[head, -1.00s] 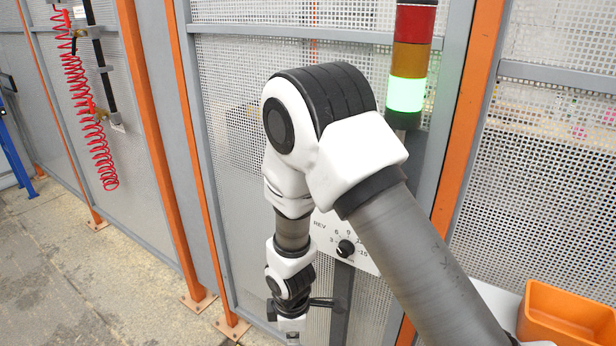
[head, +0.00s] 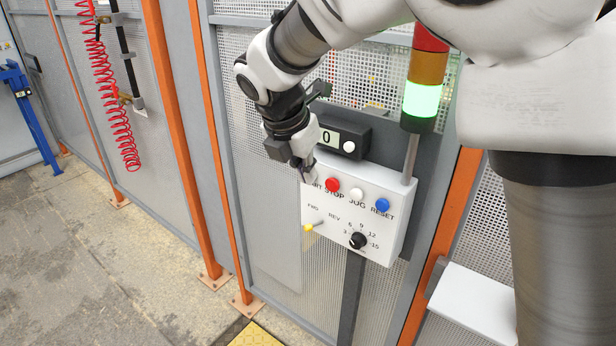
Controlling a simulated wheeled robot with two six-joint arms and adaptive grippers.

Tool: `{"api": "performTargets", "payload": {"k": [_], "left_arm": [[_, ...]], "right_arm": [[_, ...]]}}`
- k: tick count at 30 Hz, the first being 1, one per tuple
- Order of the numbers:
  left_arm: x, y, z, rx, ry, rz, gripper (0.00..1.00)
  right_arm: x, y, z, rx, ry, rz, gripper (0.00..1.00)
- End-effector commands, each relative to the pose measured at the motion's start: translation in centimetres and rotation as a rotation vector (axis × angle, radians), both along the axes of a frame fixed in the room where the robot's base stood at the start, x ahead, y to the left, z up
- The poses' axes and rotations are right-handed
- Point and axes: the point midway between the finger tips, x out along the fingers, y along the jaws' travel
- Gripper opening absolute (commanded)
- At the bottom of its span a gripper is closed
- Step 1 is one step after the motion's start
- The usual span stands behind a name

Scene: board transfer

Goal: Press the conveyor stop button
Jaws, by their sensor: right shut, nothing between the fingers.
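A white control box (head: 395,226) is fixed to the fence in the middle of the head view. Its red button (head: 332,184) sits by the label STOP. My right gripper (head: 308,176) is shut and empty. It points down in front of the box's upper left corner, just left of the red button. I cannot tell whether it touches the panel. It hides the spot left of STOP and part of a label there. My left gripper is not in view.
On the same panel are a white JOG button (head: 356,194), a blue RESET button (head: 382,205), a yellow-tipped FWD/REV lever (head: 309,227) and a black dial (head: 358,241). A display (head: 340,137) stands above. The stack light's green segment (head: 422,100) is lit.

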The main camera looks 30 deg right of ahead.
Motion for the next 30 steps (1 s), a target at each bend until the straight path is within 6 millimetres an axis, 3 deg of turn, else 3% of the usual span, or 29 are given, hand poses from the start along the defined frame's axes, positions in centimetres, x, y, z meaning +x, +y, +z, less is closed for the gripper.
{"api": "performTargets", "payload": {"k": [11,18,30], "left_arm": [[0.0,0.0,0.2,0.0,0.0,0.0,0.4],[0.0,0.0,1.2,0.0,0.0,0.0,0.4],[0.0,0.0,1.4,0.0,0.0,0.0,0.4]], "right_arm": [[1.3,-2.9,-7.7,0.004,0.005,0.0,0.0],[2.9,-6.0,-7.0,0.003,0.0,-0.001,0.0],[3.1,-6.5,-6.9,0.002,0.001,-0.001,0.0]]}}
